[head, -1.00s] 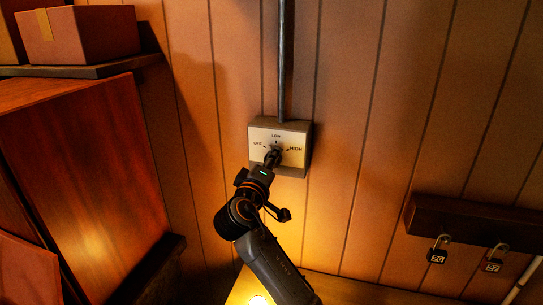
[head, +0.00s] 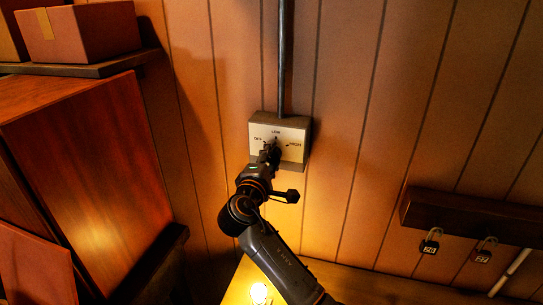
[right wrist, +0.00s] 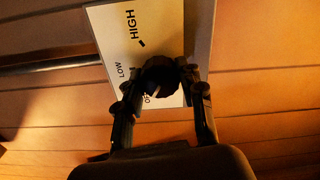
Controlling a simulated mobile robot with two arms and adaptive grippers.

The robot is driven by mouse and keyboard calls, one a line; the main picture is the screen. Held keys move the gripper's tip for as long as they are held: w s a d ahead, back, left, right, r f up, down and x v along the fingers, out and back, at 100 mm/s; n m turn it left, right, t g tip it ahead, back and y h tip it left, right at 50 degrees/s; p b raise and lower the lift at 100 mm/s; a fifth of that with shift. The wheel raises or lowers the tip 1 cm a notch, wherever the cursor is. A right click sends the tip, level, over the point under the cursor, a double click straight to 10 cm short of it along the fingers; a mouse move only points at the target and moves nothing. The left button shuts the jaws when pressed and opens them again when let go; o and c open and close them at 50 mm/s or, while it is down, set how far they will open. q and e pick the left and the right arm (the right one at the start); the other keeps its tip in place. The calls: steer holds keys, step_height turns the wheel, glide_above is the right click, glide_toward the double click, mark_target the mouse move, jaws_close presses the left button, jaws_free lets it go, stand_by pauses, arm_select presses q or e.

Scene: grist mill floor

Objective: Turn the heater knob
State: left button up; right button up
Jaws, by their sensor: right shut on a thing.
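The heater control box (head: 293,129) is on the plank wall, with a pale face marked OFF, LOW and HIGH. Its dark knob (right wrist: 158,75) sits at the middle of the face. In the head view my right gripper (head: 269,153) covers most of the knob. In the right wrist view my right gripper (right wrist: 160,82) has one finger on each side of the knob and is shut on it. The part of the face near OFF is partly hidden by a finger. My left gripper is not in view.
A metal pipe (head: 284,60) runs up from the box. A wooden cabinet (head: 90,170) and a shelf (head: 80,68) with boxes (head: 85,33) stand at left. Padlocks (head: 430,243) hang from a dark rail (head: 470,215) at right. A lit lamp (head: 259,292) glows below.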

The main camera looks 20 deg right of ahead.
stand_by(0.4)
steer(key=o, duration=1.2)
steer(key=v, duration=1.2)
steer(key=shift+f, duration=0.15)
